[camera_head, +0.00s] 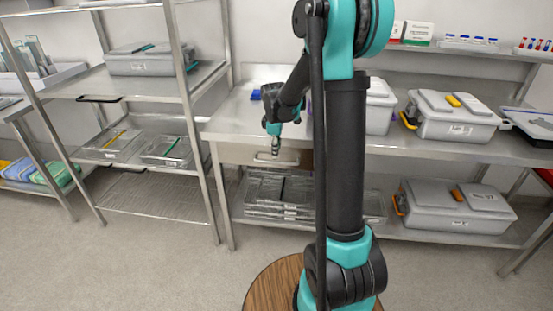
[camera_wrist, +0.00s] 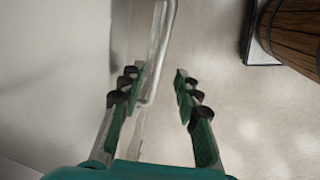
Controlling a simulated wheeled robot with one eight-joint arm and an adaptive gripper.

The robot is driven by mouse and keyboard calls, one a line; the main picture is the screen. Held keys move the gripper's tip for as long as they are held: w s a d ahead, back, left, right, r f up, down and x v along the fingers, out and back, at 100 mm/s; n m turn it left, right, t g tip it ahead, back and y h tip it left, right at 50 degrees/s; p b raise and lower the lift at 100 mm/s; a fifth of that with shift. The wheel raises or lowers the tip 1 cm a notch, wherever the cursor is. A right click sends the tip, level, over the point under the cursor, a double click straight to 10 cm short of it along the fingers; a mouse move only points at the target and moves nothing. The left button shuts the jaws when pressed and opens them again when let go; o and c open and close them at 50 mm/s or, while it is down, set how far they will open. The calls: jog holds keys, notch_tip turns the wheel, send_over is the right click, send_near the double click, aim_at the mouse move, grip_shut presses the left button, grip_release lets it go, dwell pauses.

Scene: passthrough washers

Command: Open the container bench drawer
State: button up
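The container bench drawer (camera_head: 236,155) is a shallow beige-grey front under the steel bench top, and it looks shut. My gripper (camera_head: 275,149) points down in front of it. In the wrist view my gripper (camera_wrist: 158,80) is open, its green-padded fingers apart. A metal bar handle (camera_wrist: 163,45) runs down into the gap between the fingertips, closer to the left finger. I cannot tell whether it touches that finger. A pale smooth surface, probably the drawer front (camera_wrist: 55,75), fills the left side. My arm hides the drawer's right end in the head view.
Clear trays (camera_head: 265,190) and a grey lidded container (camera_head: 460,207) sit on the bench's lower shelf. Another grey container (camera_head: 450,117) stands on the bench top. A wire shelf rack (camera_head: 150,195) stands at left. The floor (camera_head: 150,270) in front is clear.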

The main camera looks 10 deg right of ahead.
aim_at(277, 162)
jog(key=shift+w+d+f, duration=0.1)
jog(key=shift+w+f, duration=0.15)
jog(key=shift+f, duration=1.1)
jog(key=shift+w+d+f, duration=0.1)
jog(key=shift+w+f, duration=0.1)
jog(key=shift+f, duration=1.15)
grip_shut()
